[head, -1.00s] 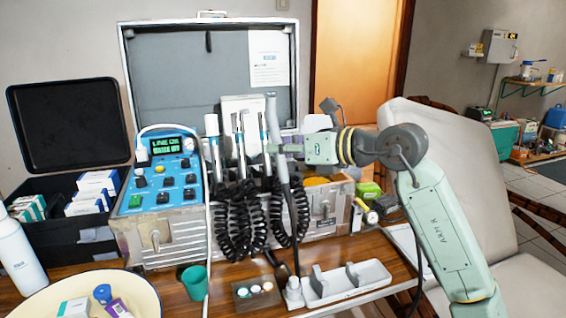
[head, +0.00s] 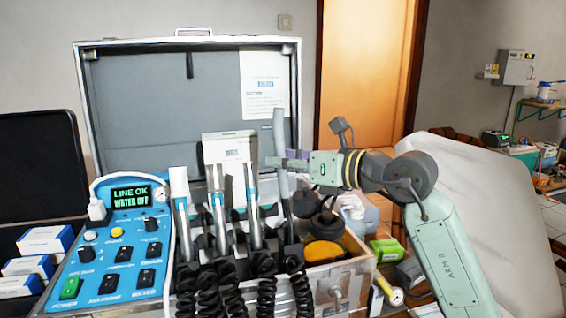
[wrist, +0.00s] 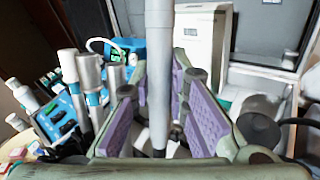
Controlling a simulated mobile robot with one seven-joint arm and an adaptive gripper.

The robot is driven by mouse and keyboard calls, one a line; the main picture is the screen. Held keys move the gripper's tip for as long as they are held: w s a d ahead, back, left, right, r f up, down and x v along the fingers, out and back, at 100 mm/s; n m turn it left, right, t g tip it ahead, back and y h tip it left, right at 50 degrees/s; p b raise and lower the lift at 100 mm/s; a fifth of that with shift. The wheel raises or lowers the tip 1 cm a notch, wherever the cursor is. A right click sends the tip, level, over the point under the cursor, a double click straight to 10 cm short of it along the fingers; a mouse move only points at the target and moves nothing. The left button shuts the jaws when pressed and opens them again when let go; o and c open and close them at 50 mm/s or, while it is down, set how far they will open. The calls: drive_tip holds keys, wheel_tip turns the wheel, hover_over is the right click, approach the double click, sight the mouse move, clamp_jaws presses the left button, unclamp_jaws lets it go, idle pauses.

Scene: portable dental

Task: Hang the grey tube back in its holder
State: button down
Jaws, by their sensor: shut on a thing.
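The grey tube (head: 280,135) stands nearly upright at the right end of the row of handpieces. My gripper (head: 278,163) reaches in from the right and is shut on it. In the wrist view the tube (wrist: 159,70) runs between the purple finger pads (wrist: 205,118). The dark holder row (head: 240,247) stands in the open case, with blue-and-white handpieces (head: 216,205) upright in it to the left of the tube. The tube's lower end is close to the right end of this row. I cannot tell whether it is in a slot or in front of one.
A blue control panel (head: 120,250) stands at the left. The raised case lid (head: 150,110) is behind. A yellow item (head: 323,251) and dark round parts lie in the case right of the tube. Black coiled cords (head: 228,290) hang in front. A pale chair (head: 490,210) is at the right.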

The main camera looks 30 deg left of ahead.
sight(288, 196)
drive_tip(key=shift+s+d+f+b, duration=0.15)
drive_tip(key=shift+s+f+b, duration=0.05)
drive_tip(key=shift+f+b, duration=0.45)
drive_tip(key=shift+d+r+p, duration=0.1)
drive_tip(key=shift+p, duration=0.2)
drive_tip(key=shift+s+d+f+b, duration=0.15)
drive_tip(key=shift+f+b, duration=0.45)
drive_tip(key=shift+b, duration=0.3)
drive_tip(key=shift+s+d+f+b, duration=0.15)
drive_tip(key=shift+d+f+b, duration=0.05)
drive_tip(key=shift+f+b, duration=0.4)
drive_tip(key=shift+s+d+f+b, duration=0.15)
drive_tip(key=shift+f+b, duration=0.4)
drive_tip(key=shift+f, duration=0.05)
drive_tip(key=shift+s+d+f+b, duration=0.15)
drive_tip(key=shift+d+f+b, duration=0.05)
drive_tip(key=shift+f+b, duration=0.4)
drive_tip(key=shift+f, duration=0.1)
drive_tip(key=shift+s+d+f+b, duration=0.15)
drive_tip(key=shift+d+f+b, duration=0.05)
drive_tip(key=shift+f+b, duration=0.45)
drive_tip(key=shift+s+d+f+b, duration=0.15)
drive_tip(key=shift+f+b, duration=0.45)
drive_tip(key=shift+b, duration=0.05)
drive_tip(key=c, duration=1.5)
unclamp_jaws()
